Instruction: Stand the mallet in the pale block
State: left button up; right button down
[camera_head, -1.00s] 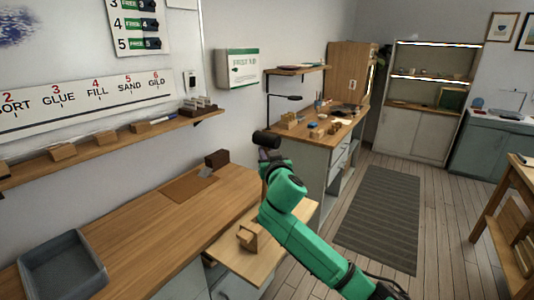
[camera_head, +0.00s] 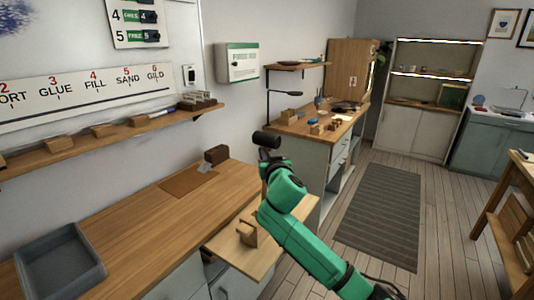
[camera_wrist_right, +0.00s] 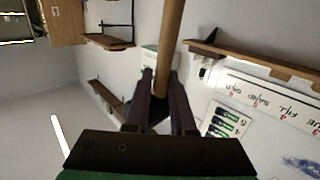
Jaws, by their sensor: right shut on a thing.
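The mallet's dark cylindrical head (camera_head: 266,139) shows at the top of my right arm in the head view. Its wooden handle (camera_wrist_right: 171,35) runs up the wrist view from between my fingers. My right gripper (camera_wrist_right: 160,92) is shut on that handle; in the head view it is small and dark and partly hidden by my green arm. The pale block (camera_head: 247,233), small and wooden, sits on a light board jutting from the bench's front. The mallet is held in the air, apart from the block, farther up the picture. My left gripper is out of view.
A wall shelf (camera_head: 100,145) carries small blocks. A second bench with small items stands behind my arm. The striped rug (camera_head: 380,215) is clear.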

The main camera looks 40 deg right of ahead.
notch_tip(320, 180, down, 6)
jog(key=b, duration=0.5)
jog(key=shift+f, duration=0.15)
dwell(1.7)
jog(key=c, duration=0.7)
grip_release()
jog(key=shift+s, duration=0.1)
jog(key=shift+a, duration=0.15)
jog(key=v, duration=0.9)
